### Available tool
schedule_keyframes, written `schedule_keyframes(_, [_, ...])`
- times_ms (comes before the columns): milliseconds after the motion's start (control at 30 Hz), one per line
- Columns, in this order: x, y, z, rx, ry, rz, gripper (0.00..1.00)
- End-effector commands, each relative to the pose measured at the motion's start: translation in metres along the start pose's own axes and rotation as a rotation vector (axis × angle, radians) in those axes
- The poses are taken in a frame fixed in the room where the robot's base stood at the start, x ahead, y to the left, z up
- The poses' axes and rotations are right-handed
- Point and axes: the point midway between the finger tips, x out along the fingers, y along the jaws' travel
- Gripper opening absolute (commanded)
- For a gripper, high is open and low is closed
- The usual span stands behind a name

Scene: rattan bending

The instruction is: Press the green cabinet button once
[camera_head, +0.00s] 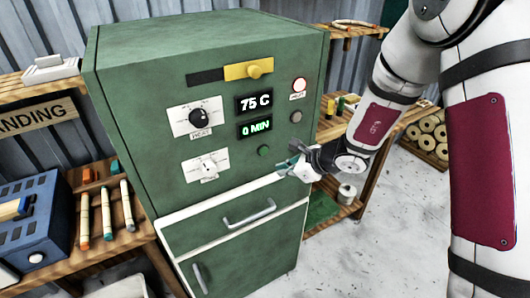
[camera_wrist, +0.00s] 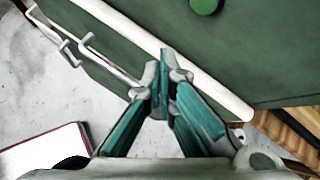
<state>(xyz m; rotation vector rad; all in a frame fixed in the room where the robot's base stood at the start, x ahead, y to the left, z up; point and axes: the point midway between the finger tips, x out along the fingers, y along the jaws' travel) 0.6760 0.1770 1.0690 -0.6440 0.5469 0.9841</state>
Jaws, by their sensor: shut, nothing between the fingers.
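The green cabinet (camera_head: 200,110) stands in the middle of the head view. Its small round green button (camera_head: 264,152) is on the front panel, below the display that reads 0 MIN. The green button also shows at the top of the wrist view (camera_wrist: 206,4), cut by the frame edge. My gripper (camera_head: 284,166) is in front of the cabinet, to the right of and slightly below the button in the head view. In the wrist view my gripper (camera_wrist: 163,75) has its teal fingers together and empty, and a gap shows between the fingertips and the button.
A white ledge (camera_head: 230,198) runs below the panel, with a drawer handle (camera_head: 249,214) under it. Two dials, a yellow slider (camera_head: 248,70) and a lit round button (camera_head: 299,85) are on the panel. A blue box (camera_head: 32,225) and wooden shelves stand at the left.

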Motion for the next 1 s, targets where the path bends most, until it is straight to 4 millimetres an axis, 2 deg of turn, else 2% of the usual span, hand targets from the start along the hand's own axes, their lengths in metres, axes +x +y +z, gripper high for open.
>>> schedule_keyframes(100, [0.015,-0.011,0.008,-0.001,-0.002,-0.001,0.0])
schedule_keyframes(400, [0.035,-0.025,0.024,-0.001,-0.001,0.0,0.0])
schedule_keyframes(1000, [0.038,-0.028,0.028,0.001,0.0,0.0,0.0])
